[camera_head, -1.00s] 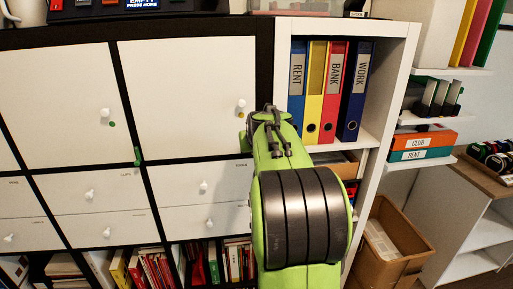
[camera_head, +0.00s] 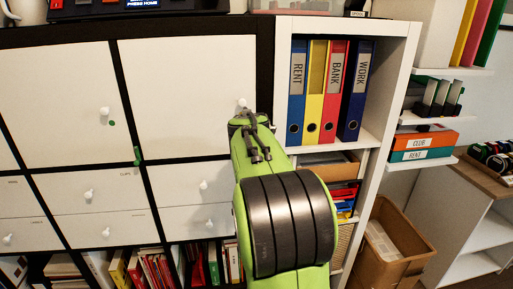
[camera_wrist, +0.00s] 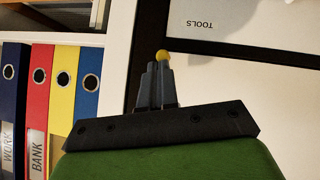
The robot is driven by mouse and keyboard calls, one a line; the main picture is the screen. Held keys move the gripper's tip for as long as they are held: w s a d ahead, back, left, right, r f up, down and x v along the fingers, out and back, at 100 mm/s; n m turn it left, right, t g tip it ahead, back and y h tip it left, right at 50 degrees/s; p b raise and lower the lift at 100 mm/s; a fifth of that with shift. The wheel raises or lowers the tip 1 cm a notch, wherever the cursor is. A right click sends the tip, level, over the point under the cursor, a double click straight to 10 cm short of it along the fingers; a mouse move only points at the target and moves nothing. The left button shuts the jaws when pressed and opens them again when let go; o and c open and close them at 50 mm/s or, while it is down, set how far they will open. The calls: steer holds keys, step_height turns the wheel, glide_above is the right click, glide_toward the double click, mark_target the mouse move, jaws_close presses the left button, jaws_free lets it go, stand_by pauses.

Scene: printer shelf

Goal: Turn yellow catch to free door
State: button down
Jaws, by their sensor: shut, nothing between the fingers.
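The yellow catch (camera_wrist: 162,55) shows in the wrist view as a small rounded yellow piece on the dark cabinet frame, beside the white door (camera_wrist: 245,95). My gripper (camera_wrist: 162,69) is shut, its dark fingers together right at the catch. The catch shows just past the fingertips, and I cannot tell whether they touch it. In the head view the white door (camera_head: 185,85) is closed, with a white knob (camera_head: 242,104) near its lower right corner. My wrist hides the catch and the fingertips there.
Small green catches (camera_head: 137,155) sit on the frame and by the left door (camera_head: 55,105). White drawers (camera_head: 200,180) with knobs lie below. A shelf with upright binders (camera_head: 327,90) stands right of the door, and a cardboard box (camera_head: 395,245) is at lower right.

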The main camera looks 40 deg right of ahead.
steer(key=shift+f+n+h, duration=0.15)
steer(key=shift+n+h, duration=0.15)
steer(key=shift+h, duration=0.2)
stand_by(0.9)
steer(key=shift+s+d, duration=0.1)
steer(key=shift+s+d+r, duration=0.2)
steer(key=shift+s+d, duration=0.15)
steer(key=shift+d, duration=0.25)
steer(key=w+r+p+v, duration=0.2)
steer(key=p+v, duration=0.2)
steer(key=v, duration=0.8)
steer(key=shift+r+p, duration=0.3)
steer(key=shift+r, duration=0.05)
